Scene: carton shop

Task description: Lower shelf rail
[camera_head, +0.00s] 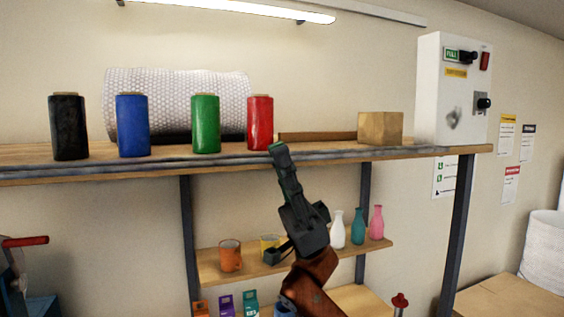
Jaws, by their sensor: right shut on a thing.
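The shelf rail (345,155) is a grey bar along the front edge of the top wooden shelf (330,142). My left gripper is not in view.
Black (68,127), blue (132,125), green (205,123) and red (260,122) rolls stand near the shelf's front edge. Behind lie a bubble-wrap roll (175,84) and a cardboard box (380,128). A control box (452,90) stands right. Mugs and bottles (358,227) fill the lower shelf.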

